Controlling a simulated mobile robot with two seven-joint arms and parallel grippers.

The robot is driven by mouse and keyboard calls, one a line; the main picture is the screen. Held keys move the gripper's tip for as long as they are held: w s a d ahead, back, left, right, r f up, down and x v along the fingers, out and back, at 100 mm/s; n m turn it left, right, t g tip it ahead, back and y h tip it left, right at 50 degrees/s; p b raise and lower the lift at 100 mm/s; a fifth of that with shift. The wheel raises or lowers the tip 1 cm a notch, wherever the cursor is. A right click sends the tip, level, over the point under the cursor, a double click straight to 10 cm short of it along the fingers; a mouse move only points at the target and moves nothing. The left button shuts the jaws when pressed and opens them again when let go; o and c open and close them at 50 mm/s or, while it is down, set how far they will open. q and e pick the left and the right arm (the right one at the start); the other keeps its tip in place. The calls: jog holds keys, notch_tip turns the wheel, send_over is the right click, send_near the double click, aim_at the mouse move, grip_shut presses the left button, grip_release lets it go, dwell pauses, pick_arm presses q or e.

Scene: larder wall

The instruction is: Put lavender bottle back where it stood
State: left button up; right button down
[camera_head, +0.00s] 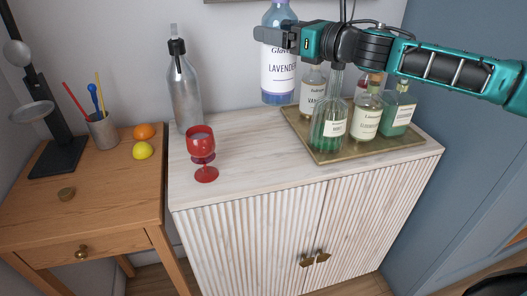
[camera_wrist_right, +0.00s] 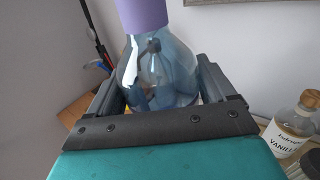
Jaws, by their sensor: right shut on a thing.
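The lavender bottle (camera_head: 279,75) is blue with a white label reading LAVENDER, and it is held upright above the white cabinet top. My right gripper (camera_head: 276,36) is shut on its upper part, coming in from the right. In the right wrist view the bottle's blue glass shoulder (camera_wrist_right: 158,75) sits between the fingers, under a purple cap (camera_wrist_right: 143,14). A brass tray (camera_head: 323,157) at the back right of the cabinet holds several bottles, among them a vanilla bottle (camera_head: 312,92) and a ribbed green bottle (camera_head: 329,128). My left gripper is not in view.
A red goblet (camera_head: 202,152) and a tall grey bottle (camera_head: 183,90) stand on the cabinet's left side. The cabinet top (camera_head: 245,150) is clear between goblet and tray. A wooden side table (camera_head: 105,196) at left carries a pen cup (camera_head: 102,131) and fruit (camera_head: 143,150).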

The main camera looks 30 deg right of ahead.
aim_at(280, 92)
jog(key=shift+w+d+r, duration=0.3)
jog(key=shift+d+r, duration=0.1)
jog(key=shift+r, duration=0.2)
jog(key=shift+d+f+h, duration=0.1)
jog(key=shift+h, duration=0.2)
notch_tip(280, 92, down, 10)
jog(key=b, duration=0.8)
jog(key=shift+r, duration=0.25)
notch_tip(280, 92, down, 5)
jog(key=b, duration=0.5)
jog(key=shift+f+b, duration=0.3)
jog(key=shift+b, duration=0.15)
pick_arm(q)
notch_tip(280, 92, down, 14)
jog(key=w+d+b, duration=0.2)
jog(key=b, duration=0.2)
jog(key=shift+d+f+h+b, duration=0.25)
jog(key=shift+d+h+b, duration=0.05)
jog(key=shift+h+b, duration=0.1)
pick_arm(e)
notch_tip(280, 92, down, 5)
jog(key=shift+r, duration=0.15)
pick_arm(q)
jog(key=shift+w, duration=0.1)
